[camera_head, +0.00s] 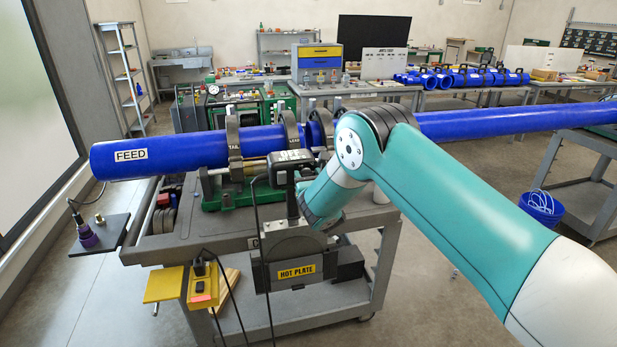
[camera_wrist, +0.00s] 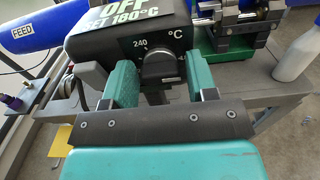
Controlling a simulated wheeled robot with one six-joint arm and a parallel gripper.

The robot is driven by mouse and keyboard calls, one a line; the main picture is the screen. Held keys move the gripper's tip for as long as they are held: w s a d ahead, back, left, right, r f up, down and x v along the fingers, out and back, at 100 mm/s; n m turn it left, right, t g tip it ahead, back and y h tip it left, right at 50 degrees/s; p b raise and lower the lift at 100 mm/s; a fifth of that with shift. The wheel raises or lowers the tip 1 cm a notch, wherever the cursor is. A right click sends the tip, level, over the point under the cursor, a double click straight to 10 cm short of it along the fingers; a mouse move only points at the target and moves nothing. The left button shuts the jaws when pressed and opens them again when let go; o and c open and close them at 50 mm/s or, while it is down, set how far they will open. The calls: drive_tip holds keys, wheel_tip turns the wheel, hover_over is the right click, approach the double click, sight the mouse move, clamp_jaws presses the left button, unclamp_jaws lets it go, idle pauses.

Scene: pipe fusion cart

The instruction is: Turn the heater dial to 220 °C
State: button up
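The heater's control box (camera_wrist: 100,36) is dark grey, and its partly cut-off lettering reads "OFF" and "SET 180°C" in the wrist view. Its round dial (camera_wrist: 162,62) is on the face towards me, with "240" and "°C" printed near it; where the pointer stands is too small to tell. My gripper (camera_wrist: 160,75) is open, with one teal finger left of the dial and one right, apart from it. In the head view the control box (camera_head: 291,157) stands above the hot plate (camera_head: 290,246); the dial and my fingers cannot be made out there.
A blue pipe (camera_head: 185,149) marked "FEED" lies clamped across the cart (camera_head: 175,245) behind the heater. Black cables hang from the heater, beside a yellow socket box (camera_head: 203,286). A grey bottle (camera_wrist: 296,52) stands at the right in the wrist view.

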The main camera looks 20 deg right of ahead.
drive_tip(key=c, duration=0.6)
drive_tip(key=shift+b, duration=0.3)
drive_tip(key=m+b, duration=3.1)
drive_tip(key=b, duration=0.1)
drive_tip(key=shift+d+f+m, duration=0.1)
drive_tip(key=shift+f+m, duration=0.15)
drive_tip(key=shift+m, duration=0.05)
drive_tip(key=shift+b, duration=0.4)
